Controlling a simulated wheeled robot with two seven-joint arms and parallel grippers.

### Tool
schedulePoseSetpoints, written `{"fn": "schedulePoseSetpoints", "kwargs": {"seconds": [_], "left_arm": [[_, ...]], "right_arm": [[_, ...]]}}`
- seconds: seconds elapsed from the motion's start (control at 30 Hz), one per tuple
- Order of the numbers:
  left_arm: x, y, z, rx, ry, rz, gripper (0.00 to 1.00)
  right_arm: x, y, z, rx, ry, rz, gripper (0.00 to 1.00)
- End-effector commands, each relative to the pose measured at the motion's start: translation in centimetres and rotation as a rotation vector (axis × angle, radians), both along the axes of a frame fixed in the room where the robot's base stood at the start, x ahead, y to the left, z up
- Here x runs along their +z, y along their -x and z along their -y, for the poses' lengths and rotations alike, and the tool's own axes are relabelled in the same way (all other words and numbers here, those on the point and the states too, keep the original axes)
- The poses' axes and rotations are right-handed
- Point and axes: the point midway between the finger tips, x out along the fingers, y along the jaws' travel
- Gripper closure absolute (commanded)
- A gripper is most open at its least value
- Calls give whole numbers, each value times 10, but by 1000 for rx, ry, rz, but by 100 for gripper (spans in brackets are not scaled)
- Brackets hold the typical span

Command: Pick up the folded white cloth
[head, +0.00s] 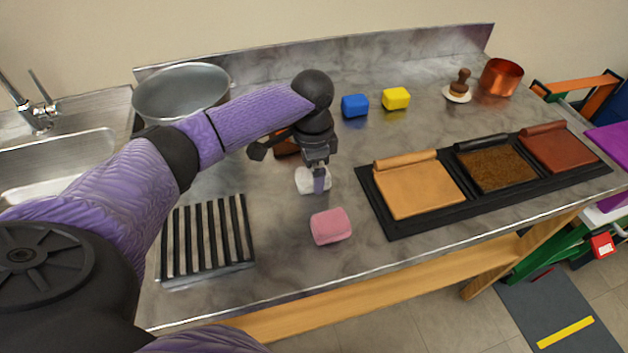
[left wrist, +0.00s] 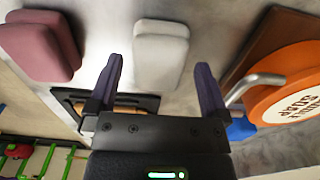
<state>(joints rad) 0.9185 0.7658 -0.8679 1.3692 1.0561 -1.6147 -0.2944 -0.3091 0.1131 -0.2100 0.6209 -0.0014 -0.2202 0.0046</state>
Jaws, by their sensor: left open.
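The folded white cloth (head: 304,181) lies on the grey worktop near its middle, partly hidden behind my left gripper (head: 318,178) in the head view. In the left wrist view the white cloth (left wrist: 160,52) shows as a rounded block between and just beyond the two purple fingertips. My left gripper (left wrist: 157,82) is open and empty, pointing down above the cloth. I cannot tell whether a finger touches it. My right gripper is not in view.
A pink block (head: 330,226) lies just in front. A slatted rack (head: 207,238) is at left, a black tray (head: 395,222) with leather-like pieces at right. Blue (head: 355,105) and yellow (head: 396,98) blocks lie behind. An orange round-topped item (left wrist: 290,90) is close to the gripper.

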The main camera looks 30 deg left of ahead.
Motion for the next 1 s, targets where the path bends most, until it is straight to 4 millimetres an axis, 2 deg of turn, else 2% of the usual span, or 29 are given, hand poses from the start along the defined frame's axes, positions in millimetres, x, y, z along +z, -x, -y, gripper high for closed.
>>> {"fn": "schedulePoseSetpoints", "kwargs": {"seconds": [0.03, 0.1, 0.33, 0.73, 0.93, 1.0], "left_arm": [[-13, 0, 0, 0, 0, -4, 0], [-19, 0, 0, 0, -1, -2, 0], [-19, 0, 1, -1, -1, 1, 0], [-19, 0, 1, -1, 0, 0, 85], [-18, 0, 1, -1, -1, 1, 86], [-9, 0, 1, -1, 0, 3, 86]], "right_arm": [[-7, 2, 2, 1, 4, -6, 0], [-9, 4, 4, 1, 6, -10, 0], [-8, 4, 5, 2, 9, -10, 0], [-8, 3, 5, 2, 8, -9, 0], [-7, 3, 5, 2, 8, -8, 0], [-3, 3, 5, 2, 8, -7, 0]]}}
